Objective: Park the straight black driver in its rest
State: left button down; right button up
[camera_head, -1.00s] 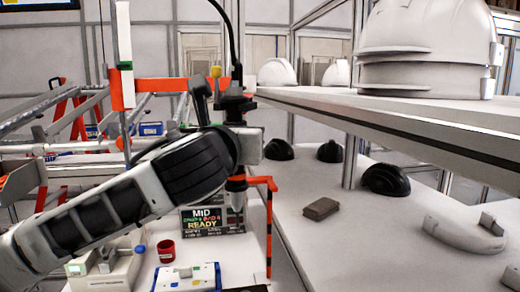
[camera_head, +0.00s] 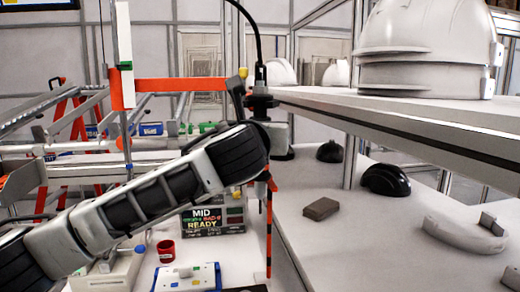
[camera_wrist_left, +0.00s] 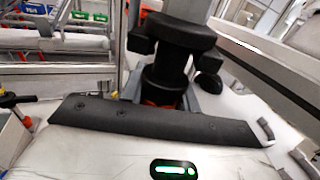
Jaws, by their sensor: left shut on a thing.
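The straight black driver (camera_head: 261,76) hangs upright under a black cable, above the back of the bench. My left gripper (camera_head: 262,103) is shut around its body; my forearm hides its lower part. In the left wrist view the dark driver body (camera_wrist_left: 168,75) stands between the black fingers (camera_wrist_left: 172,38). An orange post with black stripes (camera_head: 269,235) stands below and close to the driver. Its top bracket is mostly behind my arm, and I cannot tell whether this is the rest or whether the driver touches it. My right gripper is not in view.
A white shelf (camera_head: 400,118) with a white helmet shell (camera_head: 420,50) runs along the right. Below it lie black shells (camera_head: 385,180), a brown block (camera_head: 321,209) and a white curved fixture (camera_head: 465,235). A display (camera_head: 206,219) and a red cup (camera_head: 166,250) stand at front.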

pick_arm(q)
jog(key=shift+c, duration=1)
grip_release()
jog(key=shift+f, duration=0.15)
jog(key=s+a, duration=0.2)
jog(key=s, duration=0.9)
